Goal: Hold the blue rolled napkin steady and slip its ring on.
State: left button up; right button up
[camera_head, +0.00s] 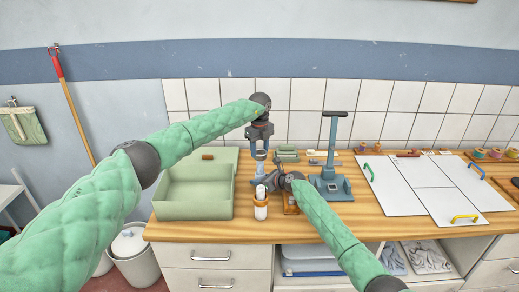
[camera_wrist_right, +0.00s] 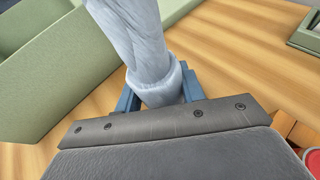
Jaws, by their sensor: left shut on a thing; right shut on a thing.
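The blue rolled napkin (camera_head: 265,171) stands roughly upright above the worktop, with its lower part in my right gripper (camera_head: 272,181). In the right wrist view the pale blue, creased roll (camera_wrist_right: 142,42) has a thicker band of cloth near its lower end, between the blue fingers of my right gripper (camera_wrist_right: 156,92). Its top is out of that view. My left gripper (camera_head: 261,147) points down directly above the napkin, shut on the small ring (camera_head: 261,155). The ring is at or just above the napkin's top; I cannot tell whether they touch.
A green tray (camera_head: 194,212) stands close on the left. A white bottle with an orange band (camera_head: 260,202) stands in front of the right gripper. A blue-grey stand (camera_head: 331,183) rises on the right. White boards (camera_head: 390,190) lie beyond it on the wooden worktop.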

aim_at(260, 158)
pick_arm(q)
jog(key=shift+f, duration=2.3)
dwell(0.9)
jog(key=o, duration=1.7)
jog(key=shift+r, duration=5.6)
